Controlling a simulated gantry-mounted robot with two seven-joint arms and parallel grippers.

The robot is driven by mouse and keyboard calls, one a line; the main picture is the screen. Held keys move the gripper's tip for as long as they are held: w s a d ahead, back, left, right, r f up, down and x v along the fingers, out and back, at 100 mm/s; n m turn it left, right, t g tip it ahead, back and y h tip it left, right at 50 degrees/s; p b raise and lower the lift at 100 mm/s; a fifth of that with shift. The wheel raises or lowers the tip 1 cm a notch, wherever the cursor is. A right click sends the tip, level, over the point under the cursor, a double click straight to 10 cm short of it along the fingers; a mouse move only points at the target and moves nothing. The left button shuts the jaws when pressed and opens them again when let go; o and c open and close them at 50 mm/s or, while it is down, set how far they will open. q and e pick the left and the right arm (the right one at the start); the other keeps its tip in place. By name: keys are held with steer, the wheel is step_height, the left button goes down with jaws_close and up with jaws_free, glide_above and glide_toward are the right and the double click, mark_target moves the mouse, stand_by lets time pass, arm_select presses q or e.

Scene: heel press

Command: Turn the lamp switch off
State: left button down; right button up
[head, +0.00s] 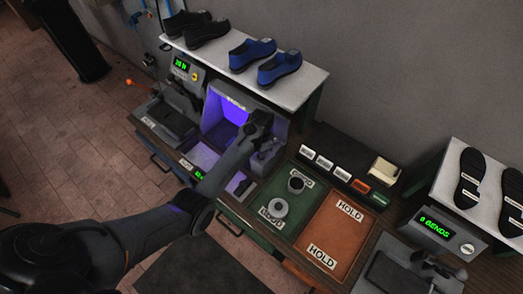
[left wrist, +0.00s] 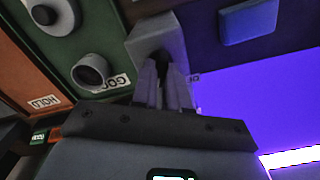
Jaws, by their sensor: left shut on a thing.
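The lamp box (head: 214,108) is a grey open-fronted housing at the middle of the bench, and its inside glows violet, so the lamp is lit. My left gripper (head: 266,143) is at the right side of the box. In the left wrist view my left gripper's fingers (left wrist: 166,82) are closed together at a grey switch block (left wrist: 155,35). They are shut on the lamp switch there, and its lever is mostly hidden between the fingers. The violet glow (left wrist: 250,105) fills the right of that view. My right gripper is not in view.
A green tray (head: 257,211) with two round grey pieces and an orange HOLD tray (head: 345,236) lie to the right. A shelf (head: 300,92) with shoes stands behind the box. A bend counter (head: 434,228) is at the far right.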

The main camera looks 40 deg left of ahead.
arm_select(q)
steer(key=n+p, duration=0.2)
steer(key=shift+r+n, duration=0.2)
steer(key=shift+n, duration=0.1)
steer(key=n+p, duration=0.1)
steer(key=n, duration=0.1)
steer(key=shift+n, duration=0.3)
steer(key=n+p, duration=0.1)
steer(key=n, duration=0.2)
steer(key=shift+f, duration=0.1)
steer(key=shift+n+p, duration=0.55)
steer(key=shift+n, duration=1.05)
steer(key=shift+f, duration=0.1)
steer(key=c, duration=1.1)
jaws_free()
steer(key=shift+c, duration=0.2)
